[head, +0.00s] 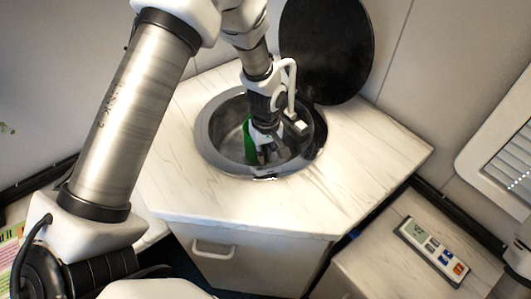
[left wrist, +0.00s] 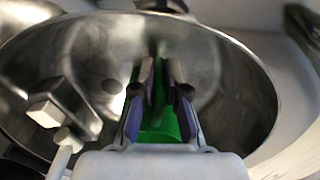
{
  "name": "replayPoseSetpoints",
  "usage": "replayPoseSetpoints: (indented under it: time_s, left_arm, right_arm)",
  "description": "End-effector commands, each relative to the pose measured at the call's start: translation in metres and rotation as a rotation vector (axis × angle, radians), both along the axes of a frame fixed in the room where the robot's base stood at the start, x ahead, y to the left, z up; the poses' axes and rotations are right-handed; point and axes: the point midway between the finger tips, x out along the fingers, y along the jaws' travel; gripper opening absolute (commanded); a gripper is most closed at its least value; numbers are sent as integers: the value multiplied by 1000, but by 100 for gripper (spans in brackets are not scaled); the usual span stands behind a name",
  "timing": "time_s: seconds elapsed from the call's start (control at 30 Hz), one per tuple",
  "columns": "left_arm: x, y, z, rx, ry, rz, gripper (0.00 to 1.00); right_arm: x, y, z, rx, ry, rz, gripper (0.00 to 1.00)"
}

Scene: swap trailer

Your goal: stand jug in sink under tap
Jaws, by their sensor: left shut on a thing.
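The round metal sink (head: 208,139) is set in a pale marbled counter. The green jug (head: 249,143) is inside it, mostly hidden behind my left gripper (head: 270,150). My left gripper reaches down into the sink and is shut on the jug. In the left wrist view, the green jug (left wrist: 158,124) shows between the fingers of my left gripper (left wrist: 160,88), with the sink wall (left wrist: 235,75) around them. The white tap (head: 291,82) curves over the sink close to the gripper's right. It also shows at the left wrist view's left (left wrist: 45,110). My right gripper is out of view.
A black round lid (head: 328,45) stands raised behind the sink. The counter (head: 375,145) is clear to the right of the sink. A panel with several coloured labels (head: 432,251) lies on a lower surface at the right. A cupboard handle (head: 213,249) is below the counter.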

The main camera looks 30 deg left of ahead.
Motion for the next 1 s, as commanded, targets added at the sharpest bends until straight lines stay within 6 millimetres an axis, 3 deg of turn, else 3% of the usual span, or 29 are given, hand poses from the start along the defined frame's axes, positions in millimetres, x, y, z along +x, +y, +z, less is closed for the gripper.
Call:
replayPoseSetpoints:
  time_s: [0.37, 0.4, 0.43, 0.77, 0.87, 1.0]
  left_arm:
    - [0, 0, -8, -1, -1, 0, 0]
    - [0, 0, -7, -1, -1, 0, 27]
    - [0, 0, -7, -1, -1, 0, 37]
    - [0, 0, -4, 0, -1, 0, 38]
    - [1, 0, 5, 0, -5, 0, 38]
    - [2, 0, 35, 0, -7, 1, 38]
  right_arm:
    - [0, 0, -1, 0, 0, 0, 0]
    - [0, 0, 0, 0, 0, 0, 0]
    - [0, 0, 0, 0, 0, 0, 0]
    - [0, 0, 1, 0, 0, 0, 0]
    - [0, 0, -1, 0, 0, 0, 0]
    - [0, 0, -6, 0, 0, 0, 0]
